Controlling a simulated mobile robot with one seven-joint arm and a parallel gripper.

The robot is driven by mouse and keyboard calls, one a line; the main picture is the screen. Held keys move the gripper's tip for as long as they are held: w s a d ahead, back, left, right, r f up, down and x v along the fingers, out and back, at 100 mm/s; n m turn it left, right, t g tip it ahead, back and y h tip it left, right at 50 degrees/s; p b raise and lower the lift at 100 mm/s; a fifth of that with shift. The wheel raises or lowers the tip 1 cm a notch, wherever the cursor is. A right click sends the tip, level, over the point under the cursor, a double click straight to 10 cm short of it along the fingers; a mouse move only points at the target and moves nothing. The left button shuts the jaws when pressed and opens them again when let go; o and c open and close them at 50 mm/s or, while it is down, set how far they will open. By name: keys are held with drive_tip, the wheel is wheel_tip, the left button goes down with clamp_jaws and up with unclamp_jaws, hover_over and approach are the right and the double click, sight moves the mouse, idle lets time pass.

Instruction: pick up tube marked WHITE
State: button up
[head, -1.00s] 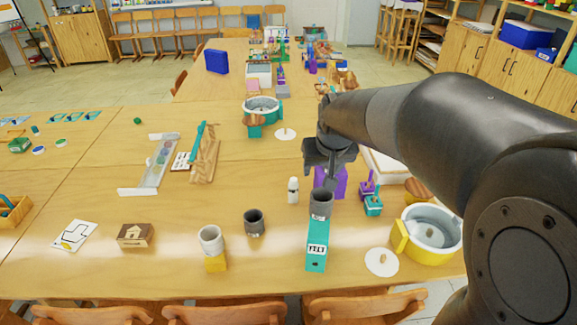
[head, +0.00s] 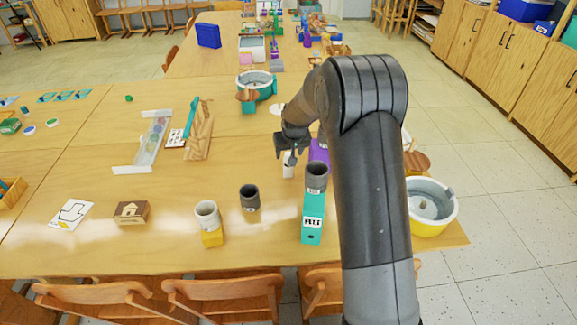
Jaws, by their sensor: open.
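A small white tube (head: 287,171) stands upright on the table in the head view. Its top is partly hidden by my gripper, and no lettering on it can be read. My gripper (head: 288,156) is open and points down at the tube's upper part. One finger overlaps the tube in the picture. I cannot tell whether the fingers are around the tube or in front of it, or whether they touch it.
Close to the right are a dark grey cup (head: 316,178), a teal FELT box (head: 312,221) and a purple box (head: 319,151). A dark cup (head: 249,198) and a pale cup (head: 206,214) stand to the left.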

sight(288, 166)
drive_tip(key=x, duration=0.4)
drive_tip(key=shift+f, duration=0.2)
drive_tip(key=shift+w+x, duration=0.15)
drive_tip(key=shift+x, duration=1.2)
drive_tip(key=shift+w+x, duration=0.15)
drive_tip(key=shift+x, duration=1.2)
drive_tip(key=shift+d+r, duration=0.1)
drive_tip(key=shift+d, duration=0.05)
drive_tip(key=shift+c, duration=0.2)
drive_tip(key=c, duration=1.1)
